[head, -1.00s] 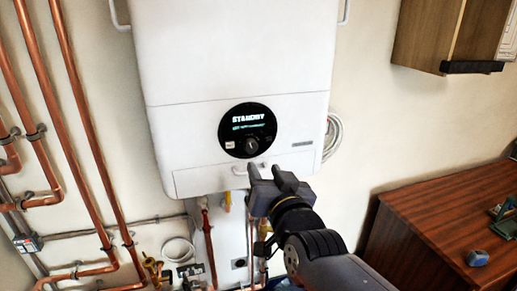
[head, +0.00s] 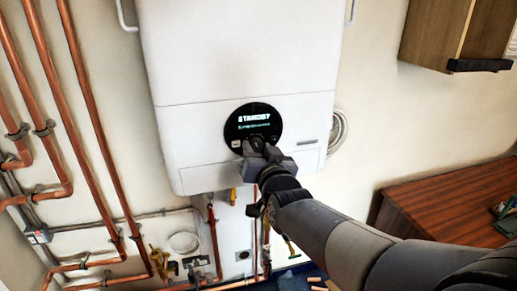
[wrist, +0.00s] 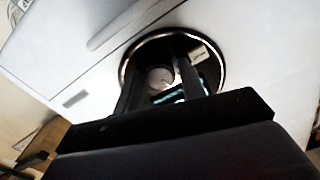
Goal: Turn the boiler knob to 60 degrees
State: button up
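The white boiler (head: 235,60) hangs on the wall. Its round black control panel (head: 253,115) has a lit display that reads "STANDBY". My gripper (head: 256,148) is at the lower part of this panel and covers the knob in the head view. In the wrist view, the round knob (wrist: 160,77) shows between the two dark fingers of my gripper (wrist: 158,80). The fingers are apart, with a gap visible beside the knob. I cannot tell how far the fingertips reach along the knob. The knob's pointer angle is not readable.
Copper pipes (head: 85,130) run down the wall at left. A wooden cabinet (head: 440,30) hangs at upper right, above a brown wooden desk (head: 440,205). Valves and small pipes (head: 212,235) sit below the boiler. A coiled white hose (head: 338,128) hangs at its right side.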

jog(key=c, duration=0.7)
jog(key=shift+f+m+b, duration=0.2)
jog(key=shift+m+b, duration=0.2)
jog(key=shift+b, duration=0.45)
jog(key=shift+m+b, duration=0.3)
jog(key=shift+b, duration=0.25)
jog(key=m+b, duration=0.2)
jog(key=b, duration=0.1)
jog(key=shift+f, duration=0.15)
jog(key=shift+r+m+b, duration=0.25)
jog(key=shift+m+b, duration=1.55)
jog(key=shift+b, duration=0.1)
jog(key=shift+r, duration=0.1)
